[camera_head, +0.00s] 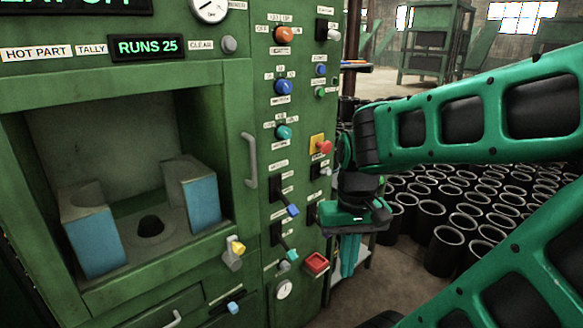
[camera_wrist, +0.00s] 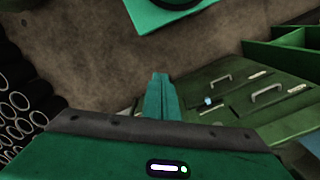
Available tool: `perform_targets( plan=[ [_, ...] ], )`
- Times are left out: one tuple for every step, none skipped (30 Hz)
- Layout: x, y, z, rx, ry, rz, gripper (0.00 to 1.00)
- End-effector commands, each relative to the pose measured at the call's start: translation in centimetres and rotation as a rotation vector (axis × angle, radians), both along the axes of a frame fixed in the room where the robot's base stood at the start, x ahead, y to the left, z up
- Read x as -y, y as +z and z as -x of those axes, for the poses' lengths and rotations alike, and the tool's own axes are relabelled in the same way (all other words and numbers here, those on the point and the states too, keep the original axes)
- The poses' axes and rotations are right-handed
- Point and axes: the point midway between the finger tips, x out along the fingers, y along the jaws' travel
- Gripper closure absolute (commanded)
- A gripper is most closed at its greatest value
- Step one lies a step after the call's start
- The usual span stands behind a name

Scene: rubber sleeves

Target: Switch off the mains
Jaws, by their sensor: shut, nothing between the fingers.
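The green control panel (camera_head: 262,150) carries several knobs and levers, with labels too small to read, so I cannot tell which one is the mains. A lever switch with a pale handle (camera_head: 329,31) is at the top right. Below are an orange knob (camera_head: 284,34), a blue knob (camera_head: 284,87), a teal knob (camera_head: 284,132) and a red button on a yellow plate (camera_head: 323,146). Lower are a blue-tipped lever (camera_head: 292,210), a teal-tipped lever (camera_head: 292,255) and a red square control (camera_head: 316,264). My gripper (camera_head: 347,272) is shut and empty, pointing down beside the panel's right edge; its fingers show in the wrist view (camera_wrist: 159,82).
The press opening with two blue-faced blocks (camera_head: 95,240) is at left, beside a grey door handle (camera_head: 250,160). Many black sleeves (camera_head: 450,245) stand on the floor at right. My arm spans the right side. A green front with handles (camera_wrist: 235,100) shows in the wrist view.

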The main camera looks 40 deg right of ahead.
Motion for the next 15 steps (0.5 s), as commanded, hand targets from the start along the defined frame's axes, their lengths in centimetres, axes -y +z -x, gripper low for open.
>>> perform_targets(
  plan=[
    [0.0, 0.0, 0.0, 0.000, -0.001, 0.000, 1.00],
    [0.0, 0.0, 0.0, 0.000, -0.001, 0.000, 1.00],
    [0.0, 0.0, 0.0, 0.000, -0.001, 0.000, 1.00],
    [0.0, 0.0, 0.0, 0.000, -0.001, 0.000, 1.00],
    [0.0, 0.0, 0.0, 0.000, -0.001, 0.000, 1.00],
    [0.0, 0.0, 0.0, 0.000, -0.001, 0.000, 1.00],
    [0.0, 0.0, 0.0, 0.000, -0.001, 0.000, 1.00],
    [0.0, 0.0, 0.0, 0.000, -0.001, 0.000, 1.00],
    [0.0, 0.0, 0.0, 0.000, 0.000, 0.000, 1.00],
    [0.0, 0.0, 0.0, 0.001, 0.001, 0.000, 1.00],
    [0.1, 0.3, 0.5, 0.009, 0.006, 0.000, 1.00],
    [0.2, 0.5, 0.7, 0.024, 0.018, 0.001, 1.00],
    [0.3, 0.5, 0.4, 0.034, 0.034, 0.000, 1.00],
    [0.5, 0.5, -0.1, 0.048, 0.058, 0.002, 1.00],
    [0.3, 0.6, -1.2, 0.073, 0.100, 0.003, 1.00]
  ],
)
